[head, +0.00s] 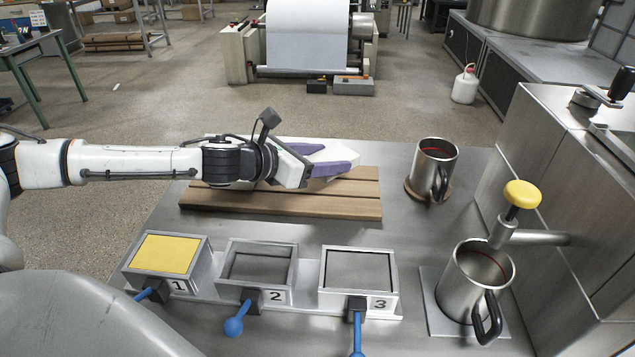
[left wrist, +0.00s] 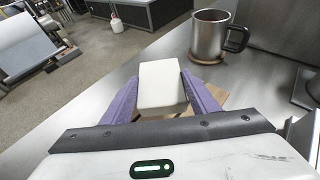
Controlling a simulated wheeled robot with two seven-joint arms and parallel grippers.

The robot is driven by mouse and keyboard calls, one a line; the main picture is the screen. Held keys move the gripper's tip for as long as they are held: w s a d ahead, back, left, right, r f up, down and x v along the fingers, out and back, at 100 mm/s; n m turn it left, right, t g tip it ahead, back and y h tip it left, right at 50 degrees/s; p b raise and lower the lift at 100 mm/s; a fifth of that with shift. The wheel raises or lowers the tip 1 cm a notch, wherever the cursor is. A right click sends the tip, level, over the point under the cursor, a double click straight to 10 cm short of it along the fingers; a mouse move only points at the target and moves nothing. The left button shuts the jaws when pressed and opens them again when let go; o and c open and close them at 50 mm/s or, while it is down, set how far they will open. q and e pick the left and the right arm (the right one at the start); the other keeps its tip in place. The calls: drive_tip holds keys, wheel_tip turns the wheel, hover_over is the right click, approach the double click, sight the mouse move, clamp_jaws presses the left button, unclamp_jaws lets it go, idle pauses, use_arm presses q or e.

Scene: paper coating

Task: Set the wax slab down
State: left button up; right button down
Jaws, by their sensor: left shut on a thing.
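My left gripper (head: 328,166) reaches in from the left over the wooden board (head: 290,204), with its purple fingers shut on a white wax slab (head: 334,156). In the left wrist view the slab (left wrist: 161,84) sits between the two purple fingers (left wrist: 160,98). The slab is at or just above the board near its right half; I cannot tell whether it touches. The board lies flat on the metal table. My right gripper is not in view.
Three numbered metal boxes stand in front of the board: box 1 (head: 202,270) holds something yellow, box 2 (head: 290,272), box 3 (head: 390,285). A metal mug (head: 437,160) stands on a round coaster to the right. Another mug (head: 462,285) stands under a yellow-knobbed tap (head: 522,194).

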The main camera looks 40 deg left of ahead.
sight(325, 190)
use_arm(q)
drive_tip(key=shift+f, duration=0.85)
wheel_tip(325, 190, down, 3)
drive_tip(key=shift+f+b, duration=0.2)
drive_tip(key=shift+b, duration=1.05)
drive_tip(key=shift+w, duration=0.1)
drive_tip(key=shift+r, duration=0.1)
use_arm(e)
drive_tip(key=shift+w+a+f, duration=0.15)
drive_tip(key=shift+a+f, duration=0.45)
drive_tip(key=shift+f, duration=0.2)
use_arm(q)
drive_tip(key=o, duration=1.2)
drive_tip(key=shift+f, duration=0.2)
drive_tip(key=shift+c, duration=0.2)
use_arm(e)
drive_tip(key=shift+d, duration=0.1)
